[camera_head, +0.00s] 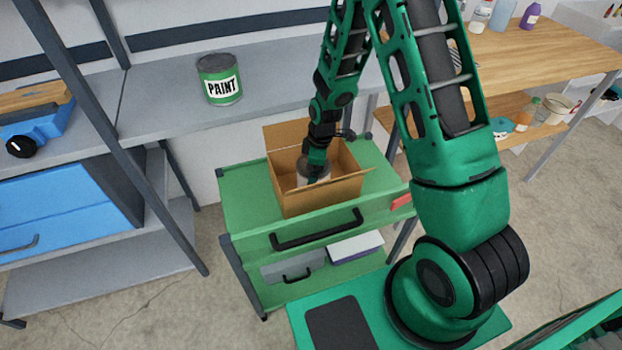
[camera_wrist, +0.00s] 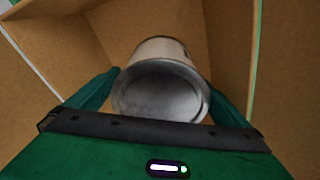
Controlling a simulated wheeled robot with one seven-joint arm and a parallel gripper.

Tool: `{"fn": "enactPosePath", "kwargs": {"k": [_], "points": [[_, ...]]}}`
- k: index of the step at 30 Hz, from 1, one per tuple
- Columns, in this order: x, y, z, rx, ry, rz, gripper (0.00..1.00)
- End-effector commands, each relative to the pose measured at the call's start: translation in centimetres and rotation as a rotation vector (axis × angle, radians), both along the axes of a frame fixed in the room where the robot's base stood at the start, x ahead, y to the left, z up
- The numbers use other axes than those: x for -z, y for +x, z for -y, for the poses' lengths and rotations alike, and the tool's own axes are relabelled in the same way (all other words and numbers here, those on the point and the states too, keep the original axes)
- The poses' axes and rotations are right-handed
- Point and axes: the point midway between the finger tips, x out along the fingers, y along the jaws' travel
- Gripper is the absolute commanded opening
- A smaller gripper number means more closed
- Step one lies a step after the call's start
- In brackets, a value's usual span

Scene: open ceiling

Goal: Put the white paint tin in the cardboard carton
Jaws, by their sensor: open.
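The open cardboard carton (camera_head: 318,195) stands on top of the green cart, its flaps spread. My gripper (camera_head: 317,170) reaches down inside it. The white paint tin (camera_head: 303,178) is inside the carton, partly hidden behind my gripper. In the wrist view the tin (camera_wrist: 160,88) shows its grey metal end towards the camera, between the two green fingers of my gripper (camera_wrist: 160,95). The fingers stand open on either side of the tin. Carton walls (camera_wrist: 235,50) surround it. I cannot tell whether the tin rests on the carton floor.
A green PAINT tin (camera_head: 220,80) stands on the grey shelf behind. The green cart (camera_head: 245,220) has a black front handle and a lower shelf. A blue toolbox (camera_head: 60,215) is at the left. A wooden bench (camera_head: 535,50) with bottles is at the right.

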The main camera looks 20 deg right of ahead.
Motion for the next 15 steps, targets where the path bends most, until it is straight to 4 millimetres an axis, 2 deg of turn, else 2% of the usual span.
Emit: {"fn": "enactPosePath", "kwargs": {"k": [9, 15], "points": [[-5.9, -0.2, 0.6, 0.000, 0.000, 0.004, 1.00], [-8.6, -0.4, 0.9, 0.000, 0.000, 0.003, 1.00]]}}
